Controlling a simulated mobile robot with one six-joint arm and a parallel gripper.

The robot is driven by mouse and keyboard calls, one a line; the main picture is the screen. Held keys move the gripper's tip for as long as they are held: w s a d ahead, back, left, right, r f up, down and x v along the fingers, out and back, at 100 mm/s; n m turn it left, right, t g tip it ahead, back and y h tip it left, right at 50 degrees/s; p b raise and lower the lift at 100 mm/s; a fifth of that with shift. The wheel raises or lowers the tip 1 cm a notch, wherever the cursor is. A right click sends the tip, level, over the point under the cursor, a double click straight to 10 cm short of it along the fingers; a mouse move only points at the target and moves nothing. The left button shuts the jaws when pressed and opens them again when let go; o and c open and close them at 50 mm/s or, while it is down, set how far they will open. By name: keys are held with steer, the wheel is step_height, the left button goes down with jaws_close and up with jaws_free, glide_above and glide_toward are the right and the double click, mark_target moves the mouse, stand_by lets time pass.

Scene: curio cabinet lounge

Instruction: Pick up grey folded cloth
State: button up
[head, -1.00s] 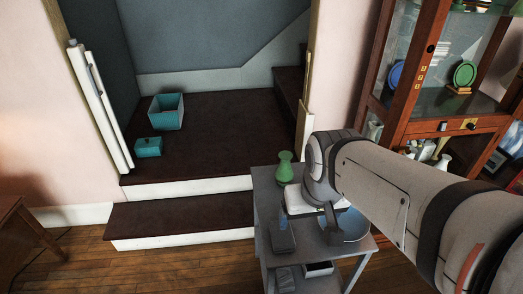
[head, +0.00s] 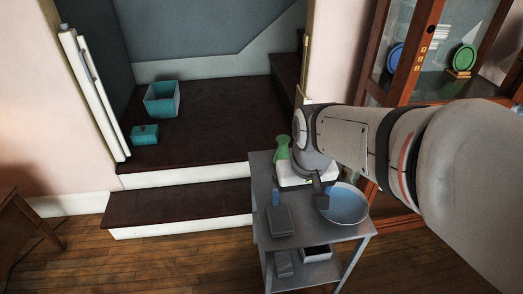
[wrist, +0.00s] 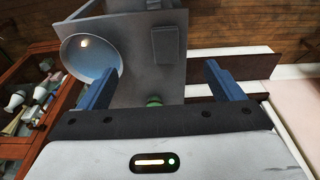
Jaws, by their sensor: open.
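A flat dark grey rectangle (head: 281,220), which looks like the folded cloth, lies on the front left of the grey cart's top (head: 310,232). In the wrist view it shows (wrist: 166,44) beyond and between my fingertips. A similar grey item (head: 284,263) lies on the cart's lower shelf; I cannot tell its material. My gripper (head: 298,197) is over the back of the cart top, behind the cloth and apart from it. Its two blue fingers are wide apart with nothing between them in the wrist view (wrist: 160,84).
A blue bowl (head: 346,203) stands right of the cloth. A green vase (head: 282,149) stands at the cart's back, close to my gripper. A small open box (head: 317,253) is on the lower shelf. A glass cabinet (head: 404,60) is at right.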

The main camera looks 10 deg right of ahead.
steer(key=g+b, duration=0.2)
steer(key=b, duration=0.4)
glide_above(280, 217)
steer(key=f, duration=1)
steer(key=w+f, duration=0.1)
steer(key=f, duration=0.5)
steer(key=shift+d+f, duration=0.1)
steer(key=shift+d, duration=0.2)
steer(key=f, duration=0.2)
steer(key=f+b, duration=0.1)
steer(key=f, duration=0.2)
steer(key=s+f, duration=0.1)
steer(key=f, duration=0.1)
steer(key=shift+a+f, duration=0.25)
steer(key=shift+f, duration=0.1)
steer(key=c, duration=1.2)
steer(key=shift+o, duration=0.2)
step_height(280, 217, up, 10)
steer(key=shift+r+p, duration=0.1)
steer(key=shift+p, duration=0.65)
